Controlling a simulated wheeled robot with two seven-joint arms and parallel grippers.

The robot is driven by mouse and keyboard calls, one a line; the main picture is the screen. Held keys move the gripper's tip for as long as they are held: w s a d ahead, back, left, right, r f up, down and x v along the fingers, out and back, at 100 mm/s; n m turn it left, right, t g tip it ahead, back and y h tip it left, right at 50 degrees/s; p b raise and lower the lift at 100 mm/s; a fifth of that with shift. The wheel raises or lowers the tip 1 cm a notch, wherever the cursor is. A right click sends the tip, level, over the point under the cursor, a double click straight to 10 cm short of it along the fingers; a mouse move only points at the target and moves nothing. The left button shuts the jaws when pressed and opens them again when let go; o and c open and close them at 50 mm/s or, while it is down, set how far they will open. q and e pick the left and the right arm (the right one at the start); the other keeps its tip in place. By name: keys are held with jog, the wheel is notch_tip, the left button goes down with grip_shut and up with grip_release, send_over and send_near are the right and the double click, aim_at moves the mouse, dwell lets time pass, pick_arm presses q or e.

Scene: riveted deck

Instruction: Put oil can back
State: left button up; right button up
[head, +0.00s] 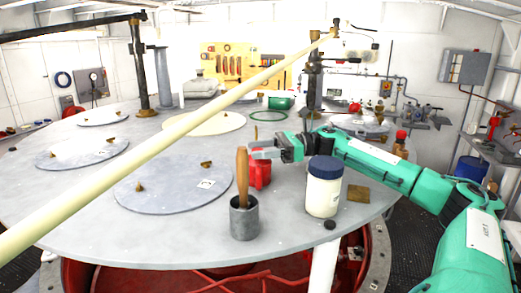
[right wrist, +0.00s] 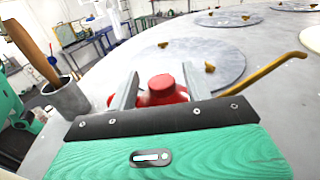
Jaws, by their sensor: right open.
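The red oil can (head: 260,175) stands on the grey round deck, behind the metal cup. In the right wrist view the oil can (right wrist: 162,88) shows its round red cap between my finger tips, and a curved brass spout runs off to the right, apparently its own. My right gripper (head: 262,149) reaches in from the right at the height of the can's top; it also shows in the right wrist view (right wrist: 160,76). Its jaws are open, one finger on each side of the can. Whether they touch it I cannot tell. The can's lower body is partly hidden. My left gripper is out of view.
A metal cup (head: 244,219) with a wooden handle stands in front of the can. A brown pad (head: 358,194) and a green ring (head: 269,116) lie on the deck. A pale pole (head: 150,150) crosses the view.

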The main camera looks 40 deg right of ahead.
jog(key=shift+s+d+f+b, duration=0.1)
jog(key=shift+d+f+b, duration=0.1)
jog(key=shift+b, duration=0.15)
jog(key=b+v, duration=0.9)
jog(key=v, duration=0.2)
jog(key=shift+d+r, duration=0.25)
jog(key=shift+r, duration=0.1)
jog(key=shift+s, duration=0.2)
